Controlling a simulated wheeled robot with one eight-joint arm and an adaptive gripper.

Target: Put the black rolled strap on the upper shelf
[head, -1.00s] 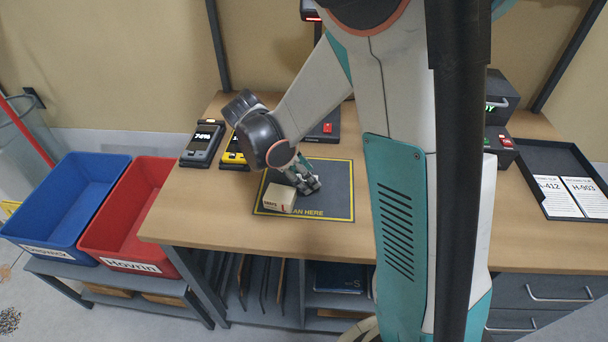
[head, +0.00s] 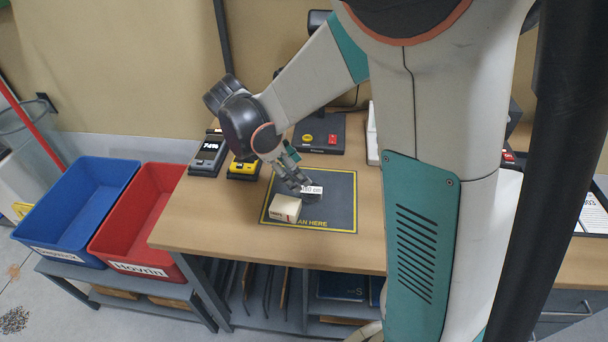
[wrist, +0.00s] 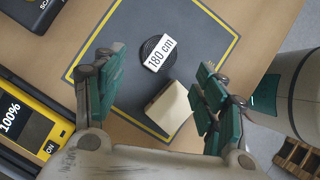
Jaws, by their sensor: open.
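The black rolled strap (wrist: 151,46) lies flat on the dark scan mat (wrist: 125,25) in the wrist view, with a white "180 cm" label on it. In the head view the strap (head: 313,196) is partly hidden by my gripper (head: 292,180). In the wrist view my gripper (wrist: 155,78) is open and empty, its fingers on either side and the strap just beyond their tips. A small cream box (wrist: 168,108) sits on the mat between the fingers and the strap, close to the right finger. I cannot make out an upper shelf in these views.
A grey device (head: 208,154) and a yellow scanner (head: 243,169) stand left of the mat. A device with red and yellow buttons (head: 318,134) stands behind it. Red (head: 140,262) and blue (head: 60,243) bins stand left of the table. The table's front left is clear.

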